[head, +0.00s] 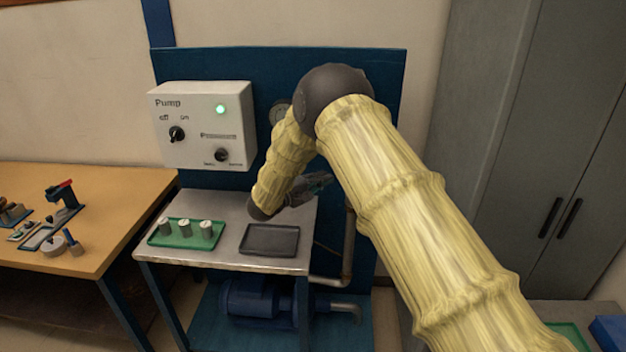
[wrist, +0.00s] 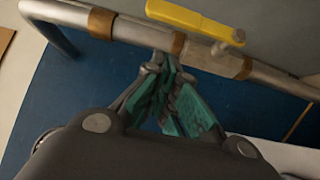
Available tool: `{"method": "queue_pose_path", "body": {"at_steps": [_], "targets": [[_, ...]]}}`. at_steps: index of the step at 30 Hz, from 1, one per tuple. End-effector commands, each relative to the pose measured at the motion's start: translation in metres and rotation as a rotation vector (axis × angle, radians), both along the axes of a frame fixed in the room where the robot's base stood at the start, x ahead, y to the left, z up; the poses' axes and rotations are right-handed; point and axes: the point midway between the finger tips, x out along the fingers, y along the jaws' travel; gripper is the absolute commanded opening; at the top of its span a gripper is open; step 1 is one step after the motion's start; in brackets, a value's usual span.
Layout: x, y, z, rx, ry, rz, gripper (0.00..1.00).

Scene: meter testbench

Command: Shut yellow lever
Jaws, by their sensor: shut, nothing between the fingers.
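The yellow lever (wrist: 195,19) shows at the top of the wrist view, on a grey pipe (wrist: 120,28) with brass-coloured fittings. Its pivot bolt is at its right end, and its handle points left, roughly along the pipe. My gripper (wrist: 165,60) is shut and empty, with its teal-padded fingertips at the pipe just below the lever's handle in the picture. I cannot tell whether they touch the pipe or lever. In the head view my gripper (head: 322,182) is beside the bench's right edge, and my arm hides the lever.
A metal bench (head: 220,260) holds a green tray (head: 160,240) with several small cylinders and a dark tray (head: 270,240). Above is the pump control box (head: 205,98) with a lit green lamp. A wooden table (head: 120,215) stands left, grey cabinets (head: 535,130) right.

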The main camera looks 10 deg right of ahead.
Motion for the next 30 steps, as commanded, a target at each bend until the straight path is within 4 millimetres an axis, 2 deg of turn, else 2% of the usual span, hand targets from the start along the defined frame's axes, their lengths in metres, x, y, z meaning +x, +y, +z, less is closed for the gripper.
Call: {"method": "queue_pose_path", "body": {"at_steps": [4, 12, 18, 30], "targets": [[0.011, -0.023, 0.003, 0.000, 0.001, -0.002, 0.00], [0.001, -0.050, 0.001, 0.000, 0.002, 0.000, 0.00], [-0.001, -0.056, 0.000, 0.000, 0.000, 0.000, 0.00], [0.000, -0.057, 0.000, 0.005, -0.002, 0.000, 0.00]]}}
